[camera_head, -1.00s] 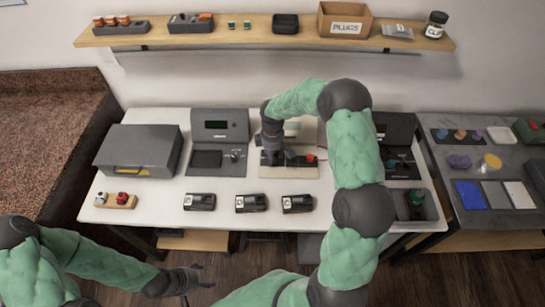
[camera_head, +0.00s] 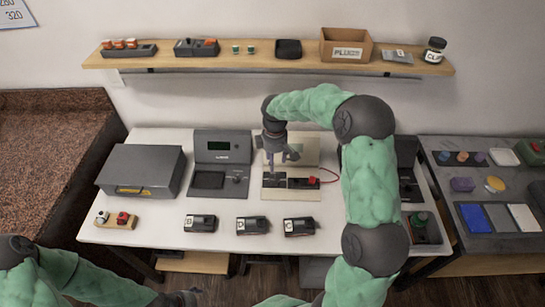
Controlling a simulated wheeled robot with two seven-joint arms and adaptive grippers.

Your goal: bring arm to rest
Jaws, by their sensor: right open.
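My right gripper (camera_head: 281,158) is open and points down above a beige board fixture (camera_head: 290,194). Dark blocks and a red part (camera_head: 312,181) with a red wire sit on the fixture. The gripper looks empty, with a gap between it and the blocks. My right arm arches over the right side of the white table (camera_head: 160,236) and hides part of the equipment there. My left gripper (camera_head: 185,298) is low at the bottom edge, in front of the table; its fingers are too dark and small to read.
A grey box (camera_head: 140,170) and a tester with a green screen (camera_head: 222,146) stand left of the fixture. Several black devices (camera_head: 252,225) line the table front. A shelf (camera_head: 270,60) with bins and a PLUGS box (camera_head: 345,45) hangs behind. A grey side table (camera_head: 470,225) stands right.

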